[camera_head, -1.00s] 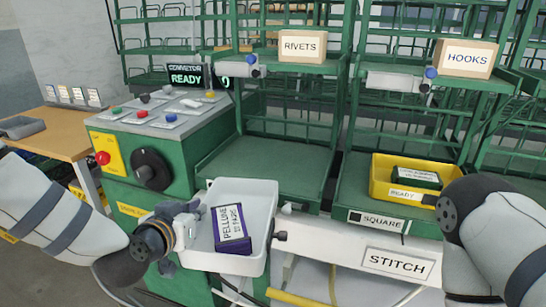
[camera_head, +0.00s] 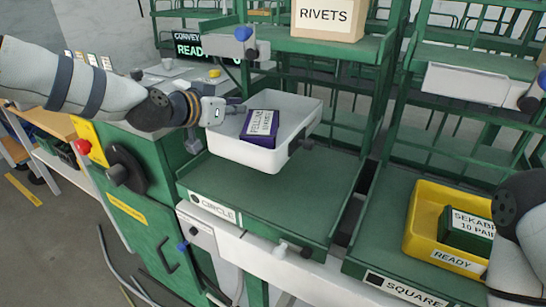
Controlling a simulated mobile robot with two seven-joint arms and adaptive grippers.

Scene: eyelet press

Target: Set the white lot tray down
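The white lot tray (camera_head: 235,150) is in the air above the green shelf bay marked CIRCLE (camera_head: 275,213), slightly tilted in the picture. A purple box with a white label (camera_head: 259,128) lies in it. My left gripper (camera_head: 221,112) comes in from the left and is shut on the tray's left end; its fingertips are partly hidden. A dark handle (camera_head: 305,144) shows on the tray's right end. My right arm shows at the right edge, but its gripper is out of view.
A yellow tray marked READY (camera_head: 420,222) with a green box (camera_head: 465,229) stands in the SQUARE bay at right. A RIVETS box (camera_head: 328,16) sits on the shelf above. Green posts flank the bare CIRCLE bay. A control console (camera_head: 140,115) is at left.

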